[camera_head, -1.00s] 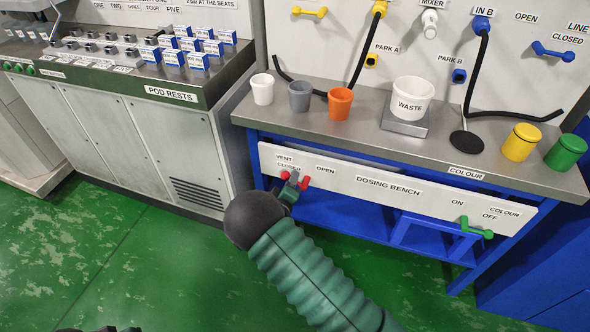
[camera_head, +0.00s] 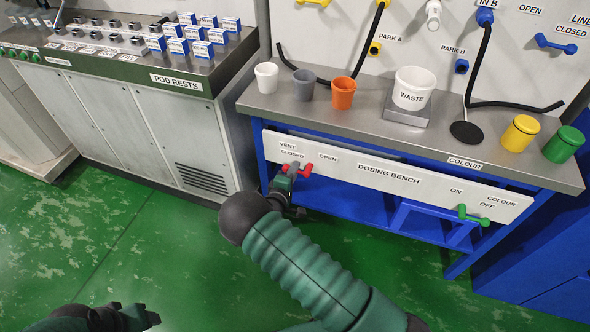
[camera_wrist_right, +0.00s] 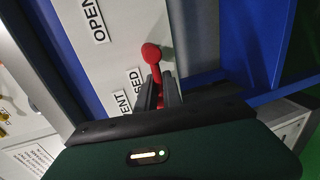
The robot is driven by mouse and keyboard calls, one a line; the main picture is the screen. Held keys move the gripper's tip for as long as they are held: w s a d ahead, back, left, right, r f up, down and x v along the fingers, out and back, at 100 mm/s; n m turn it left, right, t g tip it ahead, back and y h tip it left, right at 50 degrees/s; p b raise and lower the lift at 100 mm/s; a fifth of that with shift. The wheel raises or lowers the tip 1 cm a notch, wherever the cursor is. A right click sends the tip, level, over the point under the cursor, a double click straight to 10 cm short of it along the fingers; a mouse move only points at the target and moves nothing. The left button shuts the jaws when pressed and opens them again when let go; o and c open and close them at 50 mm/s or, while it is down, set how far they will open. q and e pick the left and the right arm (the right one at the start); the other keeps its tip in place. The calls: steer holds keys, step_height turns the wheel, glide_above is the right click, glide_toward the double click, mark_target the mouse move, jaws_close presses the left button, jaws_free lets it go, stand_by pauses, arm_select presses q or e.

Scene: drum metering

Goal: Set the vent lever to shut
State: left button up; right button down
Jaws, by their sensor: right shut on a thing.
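The red vent lever (camera_head: 305,170) sits on the white front panel of the dosing bench, under the labels VENT, CLOSED and OPEN. Its round knob points right, toward the OPEN side. In the right wrist view the red knob (camera_wrist_right: 151,53) sticks out past my fingers, and the OPEN label lies beyond it. My right gripper (camera_head: 290,172) is shut on the lever, with its fingers (camera_wrist_right: 158,92) on either side of the stem; they hide part of it. My left gripper (camera_head: 145,316) is low at the bottom left, away from the bench; its finger gap is unclear.
A green colour lever (camera_head: 473,215) is at the panel's right end. Cups, a white waste container (camera_head: 413,88), and yellow (camera_head: 520,138) and green (camera_head: 564,145) canisters stand on the bench top. The pod rests cabinet (camera_head: 130,120) is at left. The green floor in front is clear.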

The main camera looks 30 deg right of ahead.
steer(key=shift+w+a, duration=0.4)
steer(key=shift+a, duration=0.1)
steer(key=c, duration=1.6)
jaws_free()
steer(key=shift+o, duration=0.4)
steer(key=shift+w+f, duration=0.1)
steer(key=shift+f, duration=0.05)
steer(key=shift+s+d, duration=0.2)
steer(key=shift+d, duration=0.05)
